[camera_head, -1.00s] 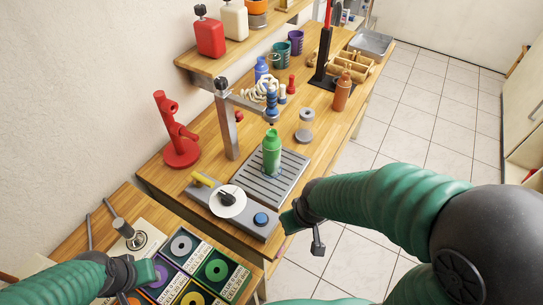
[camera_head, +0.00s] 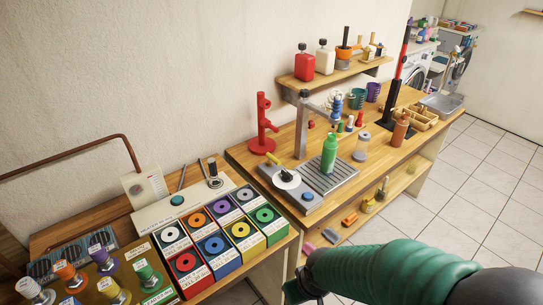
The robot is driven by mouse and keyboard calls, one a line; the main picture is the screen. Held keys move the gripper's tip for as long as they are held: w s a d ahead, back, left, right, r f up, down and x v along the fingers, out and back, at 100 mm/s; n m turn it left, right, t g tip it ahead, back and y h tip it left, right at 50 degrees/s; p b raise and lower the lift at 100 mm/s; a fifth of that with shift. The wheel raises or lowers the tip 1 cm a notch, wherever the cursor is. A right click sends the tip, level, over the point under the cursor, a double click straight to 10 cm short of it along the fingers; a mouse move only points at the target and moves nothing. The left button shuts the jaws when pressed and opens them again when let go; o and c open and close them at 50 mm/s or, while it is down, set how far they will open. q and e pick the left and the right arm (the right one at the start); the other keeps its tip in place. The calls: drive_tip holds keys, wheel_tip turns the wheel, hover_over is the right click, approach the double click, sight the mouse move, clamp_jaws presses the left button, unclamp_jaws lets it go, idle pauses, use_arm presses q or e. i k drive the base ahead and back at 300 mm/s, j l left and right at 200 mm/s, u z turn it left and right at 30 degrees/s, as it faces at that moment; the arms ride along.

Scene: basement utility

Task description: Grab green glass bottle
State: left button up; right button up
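The green glass bottle (camera_head: 329,154) stands upright on the grey slatted plate (camera_head: 336,185) of a grey machine on the wooden bench. A metal arm with a blue nozzle reaches out above and behind it. My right gripper (camera_head: 298,288) is at the bottom of the view, in front of the bench and well short of the bottle. Only its dark wrist end shows, so its fingers cannot be made out. My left gripper is out of view.
A wooden shelf (camera_head: 338,72) hangs behind. Colored labelled boxes (camera_head: 205,262) fill the nearer bench at left. Tiled floor is clear on the right.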

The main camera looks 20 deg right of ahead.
sight(330, 146)
drive_tip(key=i+l+u, duration=0.15)
drive_tip(key=l, duration=0.4)
drive_tip(key=i+l+u, duration=0.15)
drive_tip(key=l, duration=0.4)
drive_tip(key=i+l+u, duration=0.15)
drive_tip(key=l, duration=0.4)
drive_tip(key=i+l+u, duration=0.15)
drive_tip(key=l, duration=0.4)
drive_tip(key=k, duration=0.05)
